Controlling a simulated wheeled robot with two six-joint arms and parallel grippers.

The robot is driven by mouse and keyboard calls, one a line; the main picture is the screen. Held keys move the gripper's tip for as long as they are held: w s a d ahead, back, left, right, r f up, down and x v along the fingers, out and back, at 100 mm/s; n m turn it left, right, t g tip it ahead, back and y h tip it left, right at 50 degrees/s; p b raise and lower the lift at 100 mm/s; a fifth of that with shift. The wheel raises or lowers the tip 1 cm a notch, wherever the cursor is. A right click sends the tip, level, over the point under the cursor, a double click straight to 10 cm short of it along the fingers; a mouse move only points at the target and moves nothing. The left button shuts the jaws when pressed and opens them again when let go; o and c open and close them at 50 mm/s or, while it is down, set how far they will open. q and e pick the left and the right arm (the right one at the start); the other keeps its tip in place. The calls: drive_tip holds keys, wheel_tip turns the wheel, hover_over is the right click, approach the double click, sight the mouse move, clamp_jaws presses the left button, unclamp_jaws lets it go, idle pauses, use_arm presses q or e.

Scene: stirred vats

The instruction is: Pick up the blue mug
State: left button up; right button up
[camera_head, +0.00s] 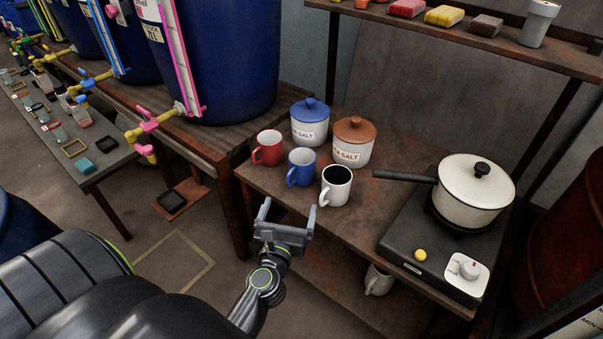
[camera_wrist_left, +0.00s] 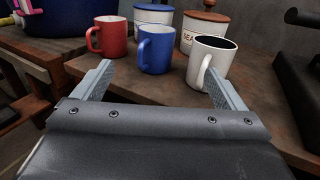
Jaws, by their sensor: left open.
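The blue mug (camera_head: 301,167) stands upright on the brown table, between a red mug (camera_head: 268,147) and a white mug (camera_head: 335,185). In the left wrist view the blue mug (camera_wrist_left: 155,48) is ahead, between the lines of the two fingers, with its handle toward the left. My left gripper (camera_head: 287,207) is open and empty at the table's front edge, short of the blue mug and apart from it. The white mug (camera_wrist_left: 209,60) is close by the right finger in the wrist view. My right gripper is not in view.
Two lidded jars, one with a blue lid (camera_head: 310,122) and one with a brown lid (camera_head: 353,140), stand behind the mugs. A hot plate (camera_head: 405,236) with a white pot (camera_head: 471,191) is at the right. Another mug (camera_head: 378,280) sits on the lower shelf.

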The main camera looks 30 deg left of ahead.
sight(299, 166)
use_arm(q)
drive_tip(key=x, duration=1.1)
drive_tip(key=shift+w+a+p, duration=0.2)
drive_tip(key=shift+w+p, duration=0.05)
drive_tip(key=shift+p, duration=0.1)
drive_tip(key=shift+a+x, duration=0.2)
drive_tip(key=shift+x, duration=2.6)
drive_tip(key=shift+s+r, duration=0.1)
drive_tip(key=shift+s, duration=0.05)
drive_tip(key=c, duration=1.1)
